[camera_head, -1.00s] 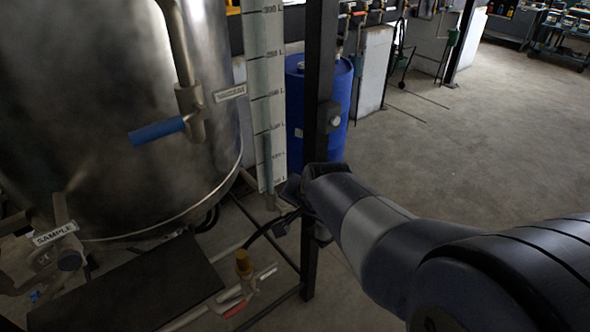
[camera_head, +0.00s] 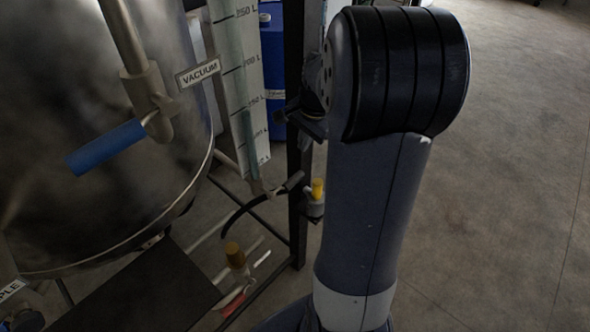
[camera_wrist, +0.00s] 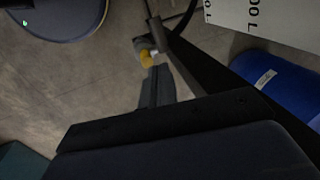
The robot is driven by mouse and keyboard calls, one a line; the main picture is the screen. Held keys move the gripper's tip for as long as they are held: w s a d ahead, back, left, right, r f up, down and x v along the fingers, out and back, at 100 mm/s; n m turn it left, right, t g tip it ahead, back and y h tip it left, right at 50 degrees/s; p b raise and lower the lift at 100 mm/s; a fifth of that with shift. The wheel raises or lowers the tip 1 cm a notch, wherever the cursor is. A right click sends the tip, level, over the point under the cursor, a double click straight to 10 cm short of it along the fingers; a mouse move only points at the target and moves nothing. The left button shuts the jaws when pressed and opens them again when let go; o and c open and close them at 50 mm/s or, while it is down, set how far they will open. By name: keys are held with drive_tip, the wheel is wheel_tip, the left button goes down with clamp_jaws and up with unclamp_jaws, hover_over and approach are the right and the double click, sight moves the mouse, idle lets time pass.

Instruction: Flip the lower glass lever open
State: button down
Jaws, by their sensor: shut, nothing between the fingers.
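The level glass, a thin tube in front of a white litre scale (camera_head: 240,85), stands right of the steel tank in the head view. My gripper (camera_head: 284,114) is above that handle, beside the dark post and partly behind my arm. In the wrist view its shut, empty fingers (camera_wrist: 157,72) point toward a yellow-capped grey fitting (camera_wrist: 149,60). No contact with the handle shows.
The dark post (camera_head: 298,230) stands close by the handle. A blue-handled vacuum valve (camera_head: 105,146) juts from the tank (camera_head: 90,210). A brass-topped valve (camera_head: 235,256) sits low. A blue drum (camera_head: 271,60) is behind; open floor (camera_head: 500,190) lies to the right.

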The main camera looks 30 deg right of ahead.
sight(295, 178)
drive_tip(key=shift+f, duration=0.1)
drive_tip(key=w+f, duration=0.1)
drive_tip(key=f, duration=0.3)
drive_tip(key=f+p, duration=0.1)
drive_tip(key=f, duration=0.4)
drive_tip(key=w+a+f, duration=0.1)
drive_tip(key=f, duration=0.3)
drive_tip(key=shift+w+f+p, duration=0.3)
drive_tip(key=shift+p, duration=0.1)
drive_tip(key=shift+d+f, duration=0.1)
drive_tip(key=shift+f, duration=0.05)
